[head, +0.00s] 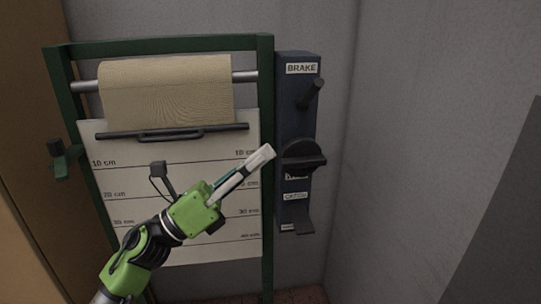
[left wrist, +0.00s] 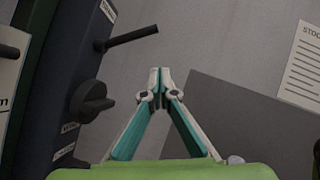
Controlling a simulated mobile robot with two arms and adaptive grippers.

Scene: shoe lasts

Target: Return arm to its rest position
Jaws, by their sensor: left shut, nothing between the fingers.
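My left gripper (head: 262,155) reaches in from the lower left in the head view, in front of the measured white sheet and close to the dark control post. Its fingertips meet in the left wrist view (left wrist: 158,72), with nothing between them. The gripper appears apart from the post, though the head view does not show the gap clearly. My right gripper is in neither view.
A green frame (head: 160,44) holds a brown roll (head: 165,90) on a bar, with a dark handled bar (head: 172,133) below. The dark post (head: 297,130) carries a BRAKE label, a lever (head: 310,94) and a knob, also in the left wrist view (left wrist: 90,102). A grey panel (left wrist: 245,130) stands right.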

